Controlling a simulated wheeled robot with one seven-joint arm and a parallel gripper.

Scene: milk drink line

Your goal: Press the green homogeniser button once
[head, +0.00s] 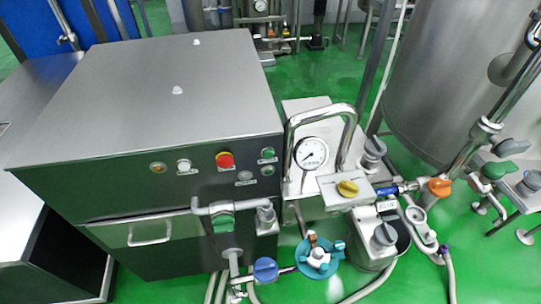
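The homogeniser (190,90) is a large steel cabinet at the left and middle of the head view. Its front panel carries a small round green button (268,153) near the right end, with a small label below it. A white button (184,165) and an amber one (158,168) are further left. A grey button (245,176) is lower, between the red and green ones. I cannot tell whether the green button is pressed in. My gripper is not in view.
A bent pipe with a green valve handle (224,223) crosses in front of the cabinet, below the panel. A gauge (311,152) and curved steel pipe (322,114) stand right of the green button. A blue knob (265,269), hoses and a steel tank (455,80) are nearby. Green floor shows between.

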